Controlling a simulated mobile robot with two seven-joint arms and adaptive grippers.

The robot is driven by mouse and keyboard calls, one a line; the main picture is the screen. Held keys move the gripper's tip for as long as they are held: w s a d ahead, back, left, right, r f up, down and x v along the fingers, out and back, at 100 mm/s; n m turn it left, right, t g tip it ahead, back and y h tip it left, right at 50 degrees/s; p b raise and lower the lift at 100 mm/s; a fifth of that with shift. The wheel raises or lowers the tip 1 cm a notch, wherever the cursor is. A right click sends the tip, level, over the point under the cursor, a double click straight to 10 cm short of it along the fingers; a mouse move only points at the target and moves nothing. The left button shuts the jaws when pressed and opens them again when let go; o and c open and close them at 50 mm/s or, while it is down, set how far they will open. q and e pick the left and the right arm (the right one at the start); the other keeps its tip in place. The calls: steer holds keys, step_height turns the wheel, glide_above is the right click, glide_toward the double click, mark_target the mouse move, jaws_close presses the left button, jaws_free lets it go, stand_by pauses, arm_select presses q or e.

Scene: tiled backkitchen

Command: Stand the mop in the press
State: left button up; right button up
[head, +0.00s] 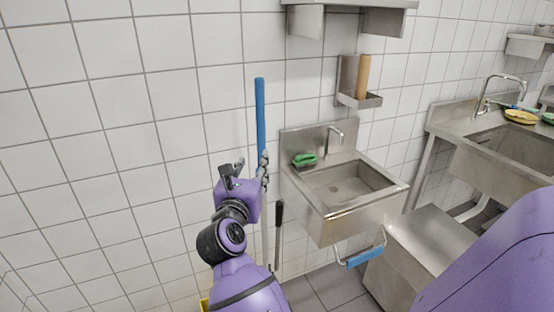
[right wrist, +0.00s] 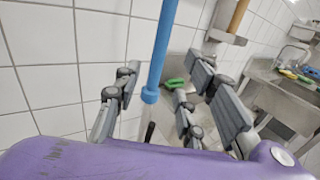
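The mop's upright handle shows in the head view, with a blue upper part (head: 260,112) and a thin pale pole below it. My right gripper (head: 253,168) is at the handle, near the lower end of the blue part. In the right wrist view its fingers (right wrist: 158,100) are spread apart, with the blue handle (right wrist: 165,45) showing in the gap; I see no clear contact. The mop head is hidden or below the picture. A yellow edge (head: 204,303), perhaps of the bucket, shows behind my arm. A black-gripped lever (head: 279,218), possibly the press's, stands right of the pole. My left gripper is not in view.
A steel hand basin (head: 345,220) with a green brush (head: 304,160) is on the wall close to the right. A blue bar (head: 365,257) sticks out below it. A steel box (head: 430,240) and a larger sink (head: 510,165) stand further right. The tiled wall is close behind the mop.

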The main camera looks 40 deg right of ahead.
steer(key=s+a+f+n+t+y, duration=0.2)
steer(key=s+a+f+n+y, duration=0.4)
steer(key=n, duration=0.5)
steer(key=s+a+f+n+t+y, duration=0.2)
steer(key=s+f+n, duration=0.2)
steer(key=f+n, duration=0.6)
steer(key=s+a+f+n+t+y, duration=0.1)
steer(key=s+a+f+n+y, duration=0.4)
steer(key=n, duration=0.7)
steer(key=s+f+n+g, duration=0.9)
steer(key=s+f+n, duration=0.3)
steer(key=s+f, duration=1)
steer(key=s, duration=0.3)
steer(key=shift+s+a+f+n, duration=0.2)
steer(key=shift+a+f+n, duration=0.05)
steer(key=shift+n, duration=0.05)
